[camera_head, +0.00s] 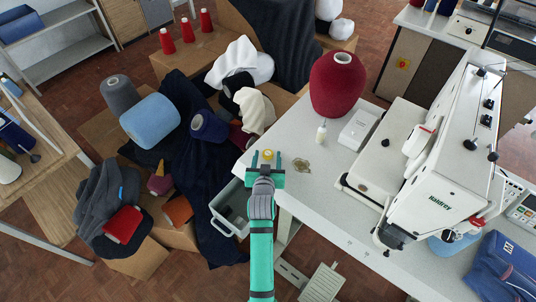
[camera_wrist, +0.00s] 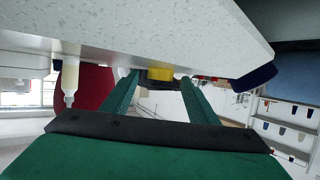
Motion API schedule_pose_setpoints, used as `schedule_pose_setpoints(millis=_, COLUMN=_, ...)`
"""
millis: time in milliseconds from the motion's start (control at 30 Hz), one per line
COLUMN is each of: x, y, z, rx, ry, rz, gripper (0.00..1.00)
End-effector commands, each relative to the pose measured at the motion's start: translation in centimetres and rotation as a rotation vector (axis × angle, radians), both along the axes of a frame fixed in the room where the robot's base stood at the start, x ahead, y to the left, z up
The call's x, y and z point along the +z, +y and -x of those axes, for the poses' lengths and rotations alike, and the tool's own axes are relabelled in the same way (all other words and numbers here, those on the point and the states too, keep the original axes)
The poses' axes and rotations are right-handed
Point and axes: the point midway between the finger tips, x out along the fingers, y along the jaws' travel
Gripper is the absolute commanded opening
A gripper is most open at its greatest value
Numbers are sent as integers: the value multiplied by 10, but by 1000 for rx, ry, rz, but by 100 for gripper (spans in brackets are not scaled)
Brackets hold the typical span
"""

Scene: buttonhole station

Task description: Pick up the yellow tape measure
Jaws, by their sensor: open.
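The yellow tape measure (camera_head: 268,154) sits at the left edge of the white worktable (camera_head: 310,190). In the wrist view it shows as a yellow and black piece (camera_wrist: 160,74) against the table, which appears upside down there. My gripper (camera_head: 265,164) is open, with its green fingers pointing toward the tape measure. In the wrist view the two fingers (camera_wrist: 159,84) stand to either side of it with gaps. Whether they reach past it I cannot tell. Its lower part is partly hidden in the head view.
A small white bottle (camera_head: 321,133), a brass-coloured item (camera_head: 301,165), a white box (camera_head: 358,130) and a large red yarn cone (camera_head: 337,86) stand to the right. A white sewing machine (camera_head: 440,190) fills the table's right. A grey bin (camera_head: 231,208) and boxes with yarn lie left.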

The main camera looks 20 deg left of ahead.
Motion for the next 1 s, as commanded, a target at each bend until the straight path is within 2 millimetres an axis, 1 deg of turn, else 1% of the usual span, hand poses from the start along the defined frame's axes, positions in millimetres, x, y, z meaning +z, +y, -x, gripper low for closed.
schedule_pose_setpoints(millis=100, x=-2, y=1, z=-7, rx=0, ry=-1, rz=-1, gripper=54)
schedule_pose_setpoints(millis=333, x=-3, y=1, z=-8, rx=-1, ry=-1, rz=-1, gripper=54)
schedule_pose_setpoints(millis=367, x=-3, y=1, z=-8, rx=-1, ry=-1, rz=-1, gripper=47)
schedule_pose_setpoints(millis=400, x=-3, y=1, z=-8, rx=-1, ry=-1, rz=-1, gripper=37)
schedule_pose_setpoints(millis=467, x=-3, y=1, z=-8, rx=-1, ry=0, rz=-1, gripper=23)
schedule_pose_setpoints(millis=500, x=-3, y=1, z=-8, rx=-1, ry=0, rz=-1, gripper=13)
schedule_pose_setpoints(millis=533, x=-3, y=1, z=-8, rx=-1, ry=0, rz=-1, gripper=10)
schedule_pose_setpoints(millis=833, x=-2, y=1, z=-8, rx=-1, ry=-1, rz=-1, gripper=10)
schedule_pose_setpoints(millis=1000, x=7, y=2, z=-8, rx=0, ry=-2, rz=-1, gripper=10)
